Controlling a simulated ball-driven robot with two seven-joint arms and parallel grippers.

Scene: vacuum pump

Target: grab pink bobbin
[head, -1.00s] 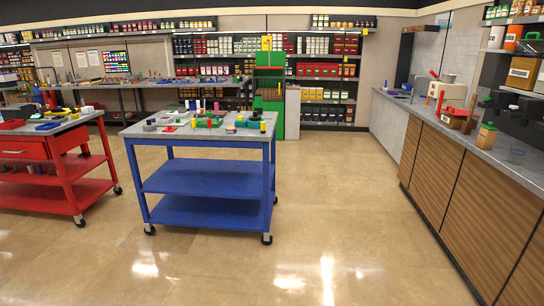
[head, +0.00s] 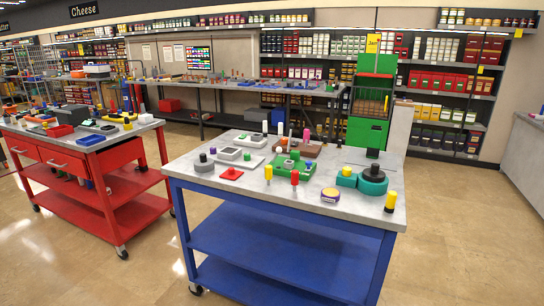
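A small upright pink cylinder (head: 306,135), which looks like the pink bobbin, stands on the grey top of the blue cart (head: 220,178), towards the back and middle. A brown block (head: 311,150) lies just in front of it and may hide its lower end. A white cylinder (head: 280,129) stands to its left. Neither of my grippers shows in the head view.
A green board with parts (head: 257,181), yellow, red and white pegs and a teal round part (head: 372,183) crowd the cart top. A red cart (head: 95,150) stands to the left. Floor is clear in front and at the right (head: 470,225).

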